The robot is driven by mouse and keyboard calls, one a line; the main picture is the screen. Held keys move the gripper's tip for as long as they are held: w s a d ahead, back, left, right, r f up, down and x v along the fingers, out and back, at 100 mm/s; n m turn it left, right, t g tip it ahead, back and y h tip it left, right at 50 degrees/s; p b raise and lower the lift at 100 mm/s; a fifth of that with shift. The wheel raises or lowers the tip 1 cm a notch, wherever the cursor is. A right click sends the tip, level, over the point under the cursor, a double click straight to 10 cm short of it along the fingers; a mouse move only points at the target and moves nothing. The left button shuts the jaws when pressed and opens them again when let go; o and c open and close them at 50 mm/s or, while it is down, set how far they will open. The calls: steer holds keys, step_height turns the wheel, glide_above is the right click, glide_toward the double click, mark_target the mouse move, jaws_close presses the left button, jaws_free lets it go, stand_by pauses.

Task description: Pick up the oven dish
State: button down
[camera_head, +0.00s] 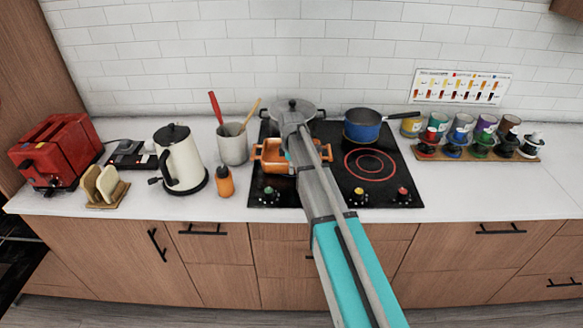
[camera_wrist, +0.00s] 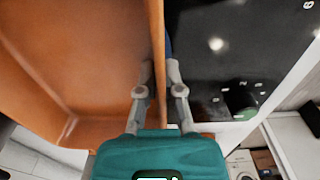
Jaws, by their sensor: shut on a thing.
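The oven dish (camera_head: 270,165) is orange with small side handles. In the head view it shows over the front left of the black cooktop (camera_head: 385,186), partly hidden by my arm. In the wrist view its inside (camera_wrist: 75,60) fills the left half. My gripper (camera_wrist: 161,75) has one finger on each side of the dish's thin wall and is shut on it. In the head view the fingertips are hidden behind my own arm. I cannot tell whether the dish touches the cooktop.
A lidded pot (camera_head: 296,108) and a blue pan (camera_head: 362,126) stand on the rear of the cooktop. An orange bottle (camera_head: 225,182), a utensil crock (camera_head: 233,146) and a white kettle (camera_head: 182,165) stand to the left. The counter (camera_head: 480,193) at the front right is clear.

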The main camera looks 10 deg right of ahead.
steer(key=shift+r+p, duration=1.15)
steer(key=shift+r, duration=0.15)
steer(key=s+r+p, duration=1)
steer(key=s, duration=0.4)
steer(key=shift+d, duration=0.3)
steer(key=shift+f, duration=0.1)
